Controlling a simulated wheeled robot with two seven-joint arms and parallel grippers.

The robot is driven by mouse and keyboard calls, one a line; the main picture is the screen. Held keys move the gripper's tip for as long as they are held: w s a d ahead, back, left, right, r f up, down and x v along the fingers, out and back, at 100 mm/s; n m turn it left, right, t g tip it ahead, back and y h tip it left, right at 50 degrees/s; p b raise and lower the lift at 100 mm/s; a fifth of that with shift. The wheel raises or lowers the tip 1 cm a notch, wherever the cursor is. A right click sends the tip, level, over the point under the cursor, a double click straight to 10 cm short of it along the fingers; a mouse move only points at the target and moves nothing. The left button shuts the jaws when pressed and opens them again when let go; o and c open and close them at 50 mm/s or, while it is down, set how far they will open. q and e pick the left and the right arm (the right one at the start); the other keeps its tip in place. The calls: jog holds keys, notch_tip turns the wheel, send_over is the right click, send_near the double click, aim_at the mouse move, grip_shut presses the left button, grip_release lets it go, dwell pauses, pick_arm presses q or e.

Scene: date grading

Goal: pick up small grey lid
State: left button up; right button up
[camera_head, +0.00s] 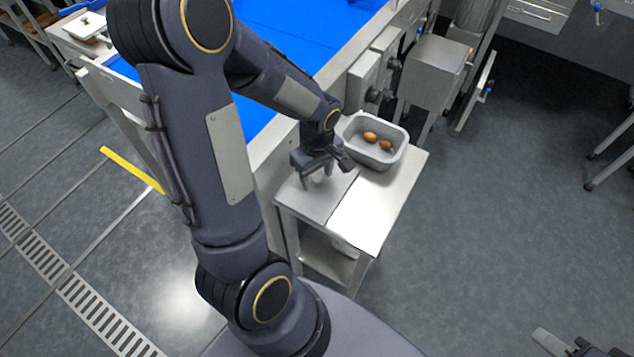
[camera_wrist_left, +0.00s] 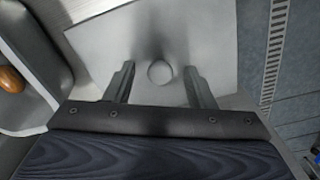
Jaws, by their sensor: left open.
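The small grey lid (camera_head: 318,205) is a flat grey plate lying on the left part of a small metal table, beside the grey tub. In the left wrist view the lid (camera_wrist_left: 205,45) shows a round knob (camera_wrist_left: 160,72) near its middle. My left gripper (camera_head: 322,172) is above the lid, pointing down. In the left wrist view its two fingers (camera_wrist_left: 158,84) are open, one on each side of the knob, with a gap on both sides. My right gripper (camera_head: 548,340) shows only partly at the bottom right, and its jaws are unclear.
The grey tub (camera_head: 402,158) holds two brown dates and stands behind the lid on the metal table (camera_head: 372,215). A blue conveyor belt (camera_head: 290,25) with a metal rim runs behind my left arm. The front right of the table top is bare. Open floor lies to the right.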

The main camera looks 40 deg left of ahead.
pick_arm(q)
jog(key=shift+c, duration=0.4)
jog(key=c, duration=1)
jog(key=shift+r, duration=0.1)
